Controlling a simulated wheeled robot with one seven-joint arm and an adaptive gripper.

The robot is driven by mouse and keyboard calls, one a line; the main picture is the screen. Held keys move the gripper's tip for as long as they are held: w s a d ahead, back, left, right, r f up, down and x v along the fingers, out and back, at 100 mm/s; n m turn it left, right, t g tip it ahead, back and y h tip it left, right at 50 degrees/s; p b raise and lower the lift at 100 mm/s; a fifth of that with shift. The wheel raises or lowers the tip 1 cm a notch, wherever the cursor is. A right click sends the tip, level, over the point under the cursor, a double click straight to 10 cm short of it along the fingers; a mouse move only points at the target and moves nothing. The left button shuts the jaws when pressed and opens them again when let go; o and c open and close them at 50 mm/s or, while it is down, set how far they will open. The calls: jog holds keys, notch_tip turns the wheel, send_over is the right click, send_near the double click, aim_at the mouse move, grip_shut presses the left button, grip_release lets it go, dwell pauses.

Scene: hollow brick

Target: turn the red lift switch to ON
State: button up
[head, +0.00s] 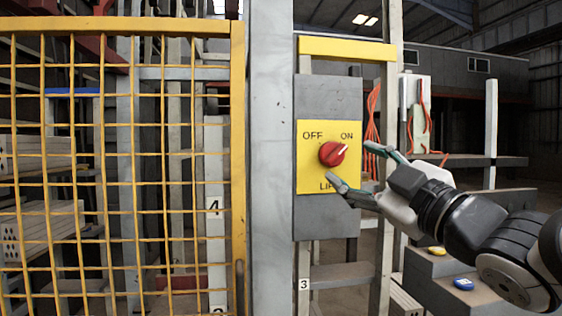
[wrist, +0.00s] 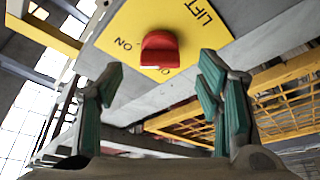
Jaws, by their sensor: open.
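The red lift switch (head: 332,153) is a round knob on a yellow plate (head: 308,178) marked OFF at upper left, ON at upper right and LIFT below. In the wrist view the knob (wrist: 160,48) lies ahead, between and beyond the two teal-padded fingers (wrist: 160,75). The fingers appear apart from the knob.
The plate is on a grey box (head: 325,221) beside a thick grey post (head: 270,200). A yellow mesh fence (head: 238,130) stands at left. Red cables (head: 373,125) hang to the right of the box. A blue button (head: 463,284) and a yellow button (head: 436,250) sit lower right.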

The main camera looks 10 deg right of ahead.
jog(key=shift+v, duration=1.6)
jog(key=s+d+f+m+g+h, duration=0.1)
jog(key=d+f+m+g+h, duration=0.25)
jog(key=f, duration=0.25)
jog(key=d+f+m+g+h, duration=0.25)
jog(key=f+m+h, duration=0.2)
jog(key=f, duration=0.25)
jog(key=s+a+f+m+g+y, duration=0.1)
jog(key=s+a+f+m+g, duration=0.3)
jog(key=s+f+g, duration=0.85)
jog(key=s+a+f+g+y, duration=0.15)
jog(key=s+a, duration=0.25)
jog(key=s, duration=0.8)
notch_tip(320, 180, up, 18)
jog(key=t+p, duration=0.3)
jog(key=p, duration=1.4)
jog(key=shift+w+t, duration=0.3)
jog(key=shift+t, duration=0.1)
